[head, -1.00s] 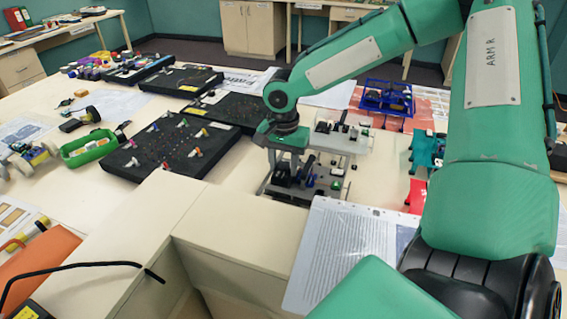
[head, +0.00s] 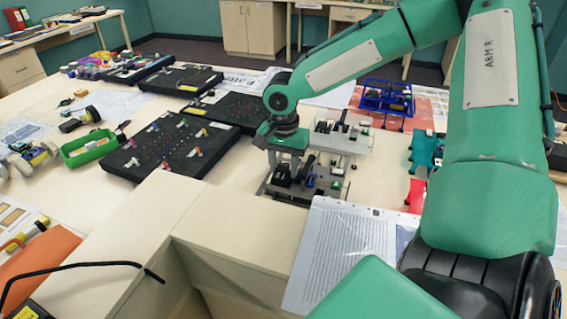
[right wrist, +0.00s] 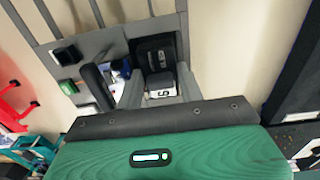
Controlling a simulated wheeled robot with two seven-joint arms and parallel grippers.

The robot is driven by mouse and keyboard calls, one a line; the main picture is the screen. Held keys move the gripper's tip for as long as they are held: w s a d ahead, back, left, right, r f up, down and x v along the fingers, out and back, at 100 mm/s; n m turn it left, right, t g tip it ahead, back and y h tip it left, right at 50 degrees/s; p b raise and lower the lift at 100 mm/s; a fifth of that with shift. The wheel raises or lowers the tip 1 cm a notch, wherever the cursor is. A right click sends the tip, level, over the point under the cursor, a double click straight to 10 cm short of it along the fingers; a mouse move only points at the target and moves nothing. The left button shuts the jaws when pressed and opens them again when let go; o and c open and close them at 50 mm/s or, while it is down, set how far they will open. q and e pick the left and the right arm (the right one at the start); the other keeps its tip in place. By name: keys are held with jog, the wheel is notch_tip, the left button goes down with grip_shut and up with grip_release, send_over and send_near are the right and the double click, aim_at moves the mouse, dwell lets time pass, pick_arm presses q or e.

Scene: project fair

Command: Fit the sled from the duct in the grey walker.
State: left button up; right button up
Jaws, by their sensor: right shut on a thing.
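The grey walker (head: 335,187) is a flat grey frame with bars and small parts, on the table under my right gripper (head: 287,172). Its grey bars also show in the right wrist view (right wrist: 104,43). My right gripper (right wrist: 160,92) is shut on a small dark block with a white, marked face, which I take for the sled (right wrist: 161,88). The block is down at the frame, beside a black housing (right wrist: 155,50). I cannot tell whether it is seated. The fingers and frame hide its underside. My left gripper is not in view.
Black pegboards (head: 170,145) with small parts lie left of the walker. A green tray (head: 90,148) is further left. A blue rack (head: 387,97) and a red part (head: 415,195) are to the right. A paper sheet (head: 345,250) lies in front.

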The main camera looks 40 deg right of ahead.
dwell(0.6)
jog(key=o, duration=1)
jog(key=shift+f, duration=0.1)
